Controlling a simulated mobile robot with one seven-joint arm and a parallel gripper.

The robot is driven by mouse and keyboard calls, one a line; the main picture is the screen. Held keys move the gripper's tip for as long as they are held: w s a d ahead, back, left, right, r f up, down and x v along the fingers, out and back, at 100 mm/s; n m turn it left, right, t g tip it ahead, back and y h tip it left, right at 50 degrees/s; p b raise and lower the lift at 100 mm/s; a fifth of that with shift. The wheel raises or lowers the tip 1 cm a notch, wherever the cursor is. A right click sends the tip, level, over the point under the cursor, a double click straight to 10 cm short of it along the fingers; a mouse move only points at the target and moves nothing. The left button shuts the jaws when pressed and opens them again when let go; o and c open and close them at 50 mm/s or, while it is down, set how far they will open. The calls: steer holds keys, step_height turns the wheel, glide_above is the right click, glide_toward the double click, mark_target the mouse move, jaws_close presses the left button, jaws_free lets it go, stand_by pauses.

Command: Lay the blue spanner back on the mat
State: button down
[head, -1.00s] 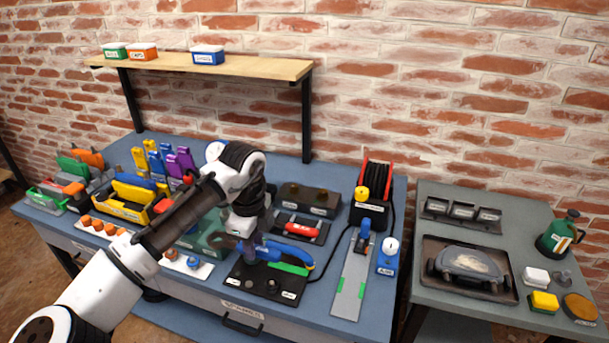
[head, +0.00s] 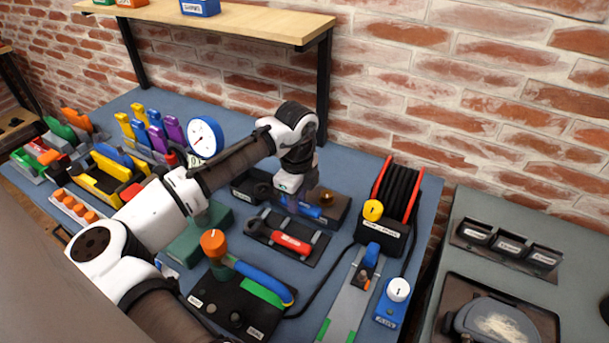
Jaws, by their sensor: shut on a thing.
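My gripper (head: 293,200) points down, shut on the blue spanner (head: 311,212). Only a short blue part of the spanner shows beside the fingers; the rest is hidden. It is behind the red-handled spanner, in front of the dark block. The dark mat (head: 313,250) has grey strips, and the red-handled spanner (head: 290,242) lies on its front part. The gripper is above or just behind the mat's back part; I cannot tell whether the blue spanner touches the mat.
A dark block (head: 338,205) with a brass knob stands behind. In front is a black board (head: 215,305) with an orange knob and a blue lever. A red and black cable reel (head: 385,237) stands to the right. A round gauge (head: 205,137) is behind my arm.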

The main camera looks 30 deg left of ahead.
steer(key=shift+w+f, duration=0.2)
steer(key=shift+f, duration=0.15)
step_height(320, 180, down, 3)
steer(key=b, duration=0.3)
steer(key=shift+s+f+b, duration=0.15)
steer(key=shift+b, duration=0.25)
steer(key=shift+f, duration=0.6)
steer(key=shift+a, duration=0.1)
steer(key=shift+f, duration=0.25)
steer(key=shift+f+b, duration=0.5)
steer(key=shift+f, duration=0.6)
